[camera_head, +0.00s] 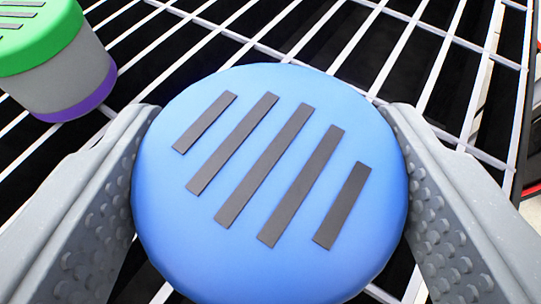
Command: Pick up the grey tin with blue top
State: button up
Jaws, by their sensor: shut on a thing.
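The tin's round blue top (330,105) fills the middle of the head camera view, with several dark slanted bars on it. Its grey body is hidden beneath the top. My gripper (272,185) is shut on the tin, with one grey, studded finger against its left side and the other against its right side. Whether the tin rests on the rack or hangs above it cannot be told from this view.
A second grey tin (75,82) with a green top and a purple base stands at the upper left, apart from my left finger. A white wire rack (445,38) with dark gaps lies below. A red and black edge (526,150) runs along the far right.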

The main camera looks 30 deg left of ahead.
notch_tip(320, 180, up, 2)
jog(key=shift+p, duration=0.35)
jog(key=s+r+p, duration=0.1)
jog(key=s+p, duration=0.2)
jog(key=s, duration=1.3)
jog(key=w+d+r+m+t+h+p, duration=0.1)
jog(key=w+r+m+h, duration=0.15)
jog(key=r, duration=0.35)
jog(key=w+d+r+m+t+h+p, duration=0.1)
jog(key=w+r+p, duration=0.1)
jog(key=w+r, duration=0.3)
notch_tip(320, 180, up, 14)
jog(key=a+m+h+p, duration=0.2)
jog(key=m+h, duration=0.1)
jog(key=h, duration=0.1)
jog(key=v, duration=0.6)
jog(key=shift+s+a+r, duration=0.2)
jog(key=shift+r, duration=0.15)
